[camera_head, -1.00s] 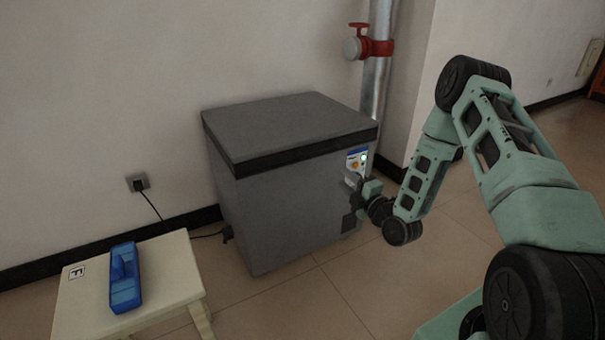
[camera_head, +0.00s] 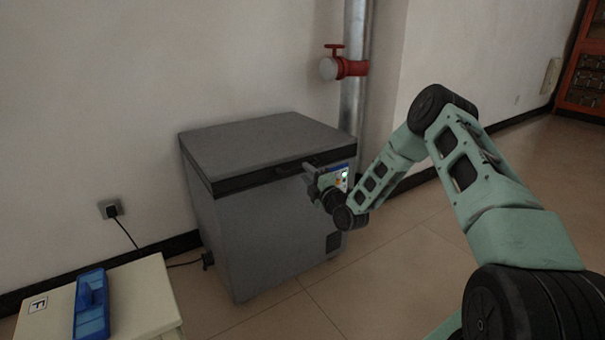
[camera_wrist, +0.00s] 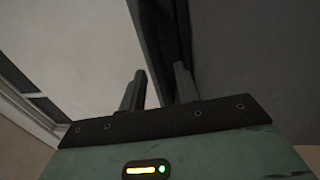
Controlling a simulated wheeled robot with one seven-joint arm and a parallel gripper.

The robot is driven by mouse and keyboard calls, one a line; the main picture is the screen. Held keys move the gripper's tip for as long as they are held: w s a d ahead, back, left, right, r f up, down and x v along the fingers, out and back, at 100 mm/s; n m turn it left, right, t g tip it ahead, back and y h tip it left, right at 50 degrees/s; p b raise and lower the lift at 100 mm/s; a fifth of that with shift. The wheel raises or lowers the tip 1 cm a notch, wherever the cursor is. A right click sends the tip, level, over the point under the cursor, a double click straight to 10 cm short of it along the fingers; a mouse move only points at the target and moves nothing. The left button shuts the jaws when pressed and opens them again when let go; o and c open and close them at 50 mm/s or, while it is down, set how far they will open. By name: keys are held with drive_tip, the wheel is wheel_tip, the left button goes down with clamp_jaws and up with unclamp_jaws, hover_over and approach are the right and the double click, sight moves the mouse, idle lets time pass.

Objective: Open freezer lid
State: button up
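The grey chest freezer (camera_head: 255,235) stands against the wall in the head view. Its flat lid (camera_head: 262,146) is shut, with a dark band under its front edge. My gripper (camera_head: 307,177) is at the right part of the front, by the lid's edge, and partly covers the control panel (camera_head: 341,178). In the wrist view my gripper (camera_wrist: 160,83) shows two fingers apart with a gap between them. A dark strip of the freezer (camera_wrist: 182,35) runs ahead of the fingers. I cannot tell whether a finger touches the lid.
A pale table (camera_head: 140,300) with a blue object (camera_head: 91,305) stands at the lower left. A metal pipe with a red valve (camera_head: 350,67) rises behind the freezer. A wall socket (camera_head: 110,208) is at left. Tiled floor (camera_head: 420,265) is free in front.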

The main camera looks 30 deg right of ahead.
sight(304, 170)
drive_tip(key=shift+w+a+r, duration=0.1)
drive_tip(key=shift+w+r, duration=0.05)
drive_tip(key=shift+w, duration=0.65)
drive_tip(key=shift+w+r, duration=0.15)
drive_tip(key=shift+w, duration=0.65)
